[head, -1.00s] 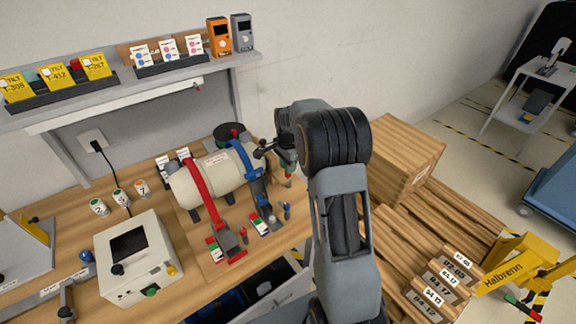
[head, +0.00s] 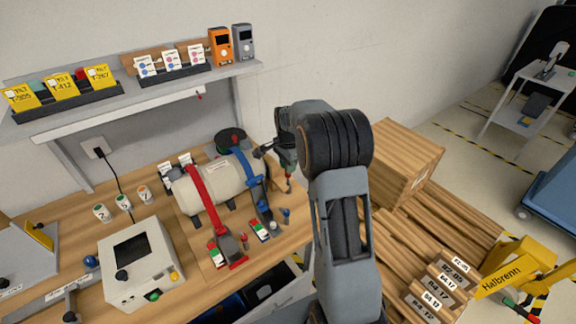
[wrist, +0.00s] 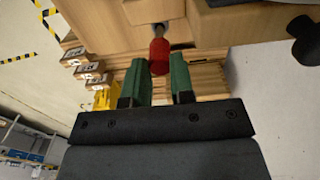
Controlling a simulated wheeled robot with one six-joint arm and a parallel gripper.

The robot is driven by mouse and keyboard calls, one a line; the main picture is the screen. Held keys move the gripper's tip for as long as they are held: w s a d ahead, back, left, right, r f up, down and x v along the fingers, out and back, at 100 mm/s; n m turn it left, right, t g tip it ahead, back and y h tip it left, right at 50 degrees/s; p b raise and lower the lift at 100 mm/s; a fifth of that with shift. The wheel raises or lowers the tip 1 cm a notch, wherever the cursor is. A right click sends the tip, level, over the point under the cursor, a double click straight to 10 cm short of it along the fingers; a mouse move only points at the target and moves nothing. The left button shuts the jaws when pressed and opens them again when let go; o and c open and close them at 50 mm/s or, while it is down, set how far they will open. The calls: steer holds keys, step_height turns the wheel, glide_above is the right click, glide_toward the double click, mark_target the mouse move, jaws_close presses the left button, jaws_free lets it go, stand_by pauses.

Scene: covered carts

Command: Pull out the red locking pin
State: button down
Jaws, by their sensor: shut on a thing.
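My gripper (head: 289,168) is at the right end of the bench, pointing down, right of the white cylinder (head: 218,187). In the wrist view, its green fingers (wrist: 160,78) are shut on the red locking pin (wrist: 159,55). The pin's red grip is between the fingertips, and a short grey shank shows beyond it. In the head view, the pin (head: 289,181) is a small red piece under the fingers. I cannot tell whether its lower end is free or in something. A red strap (head: 203,200) and a blue strap (head: 246,168) cross the cylinder.
A blue peg (head: 286,213) and a small dark red peg (head: 244,241) stand near the bench's front edge. A white tester box (head: 138,262) stands at left. A large wooden box (head: 405,160) and planks are right of my arm. A shelf (head: 150,95) runs along the wall.

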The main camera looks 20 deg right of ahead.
steer(key=shift+r+p, duration=0.6)
steer(key=shift+r, duration=0.4)
